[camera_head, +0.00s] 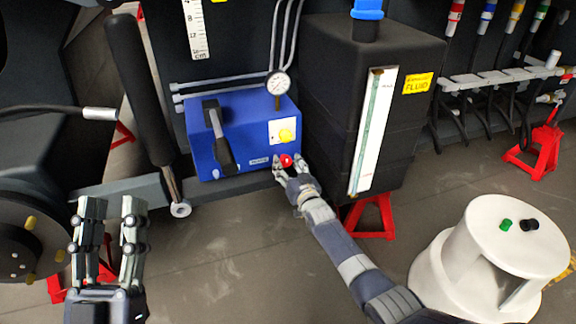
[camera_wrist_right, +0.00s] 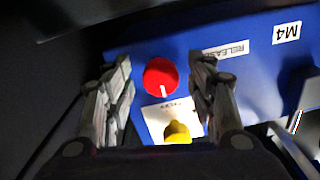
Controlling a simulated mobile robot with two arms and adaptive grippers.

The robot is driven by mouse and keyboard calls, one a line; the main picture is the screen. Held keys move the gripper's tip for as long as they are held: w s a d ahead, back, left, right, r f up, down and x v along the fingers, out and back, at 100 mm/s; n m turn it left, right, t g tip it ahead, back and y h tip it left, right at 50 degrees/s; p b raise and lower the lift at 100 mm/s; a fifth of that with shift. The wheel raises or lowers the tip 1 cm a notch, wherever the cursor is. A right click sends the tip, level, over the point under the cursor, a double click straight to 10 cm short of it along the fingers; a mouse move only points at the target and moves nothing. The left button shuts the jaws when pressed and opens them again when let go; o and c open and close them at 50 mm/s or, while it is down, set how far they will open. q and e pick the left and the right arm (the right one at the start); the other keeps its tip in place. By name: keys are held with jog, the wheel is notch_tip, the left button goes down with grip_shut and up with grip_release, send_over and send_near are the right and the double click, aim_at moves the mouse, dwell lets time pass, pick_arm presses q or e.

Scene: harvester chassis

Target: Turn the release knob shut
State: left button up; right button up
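The release knob is a red round knob (camera_head: 286,160) at the lower right of the blue pump box (camera_head: 203,150). The knob also shows in the right wrist view (camera_wrist_right: 160,75), with a white mark on its lower edge and a RELEASE label (camera_wrist_right: 230,50) beside it. My right gripper (camera_head: 287,168) is at the box, its fingers on either side of the knob. In the right wrist view (camera_wrist_right: 161,80), gaps show between both fingers and the knob. My left gripper (camera_head: 110,205) is open and empty at the lower left, away from the box.
A yellow knob (camera_head: 286,136) sits above the red one. A black lever (camera_head: 218,140) and a gauge (camera_head: 278,84) are on the box. A black fluid tank (camera_head: 345,100) stands close on the right.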

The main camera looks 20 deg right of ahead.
jog(key=s, duration=1.2)
jog(key=shift+d, duration=0.35)
